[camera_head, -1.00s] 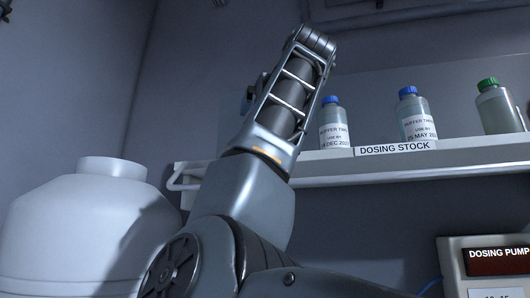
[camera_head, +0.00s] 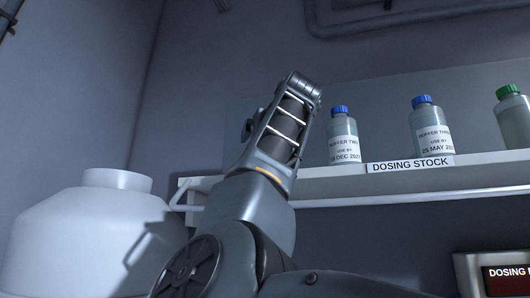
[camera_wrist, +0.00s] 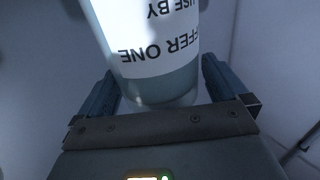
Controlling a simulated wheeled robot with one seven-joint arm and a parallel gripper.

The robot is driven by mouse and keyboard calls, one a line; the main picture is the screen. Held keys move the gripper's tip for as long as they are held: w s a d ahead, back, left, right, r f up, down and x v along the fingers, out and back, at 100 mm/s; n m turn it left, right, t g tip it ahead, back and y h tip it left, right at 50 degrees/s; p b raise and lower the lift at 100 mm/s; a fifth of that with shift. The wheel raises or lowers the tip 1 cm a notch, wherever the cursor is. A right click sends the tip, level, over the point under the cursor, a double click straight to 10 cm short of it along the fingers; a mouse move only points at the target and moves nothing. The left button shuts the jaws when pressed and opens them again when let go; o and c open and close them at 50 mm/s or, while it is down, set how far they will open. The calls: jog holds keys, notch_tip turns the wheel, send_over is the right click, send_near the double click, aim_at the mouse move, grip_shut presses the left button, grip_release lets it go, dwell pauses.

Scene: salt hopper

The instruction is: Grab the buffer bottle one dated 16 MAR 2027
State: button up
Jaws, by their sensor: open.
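The bottle labelled BUFFER ONE (camera_wrist: 165,80) fills the upper middle of the wrist view, with its label upside down. The words USE BY show, but the date is cut off at the top. My gripper (camera_wrist: 158,72) is open, with one dark finger at each side of the bottle's lower part. I cannot tell whether either finger touches it. In the head view my arm hides the gripper and most or all of this bottle.
A dosing stock shelf (camera_head: 345,187) holds a blue-capped BUFFER TWO bottle (camera_head: 343,138), a blue-capped BUFFER THREE bottle (camera_head: 431,130) and a green-capped bottle (camera_head: 514,118). A large white vessel (camera_head: 90,235) stands at left. A dosing pump box (camera_head: 466,275) is lower right.

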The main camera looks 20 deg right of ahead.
jog(key=c, duration=1.3)
jog(key=shift+c, duration=0.3)
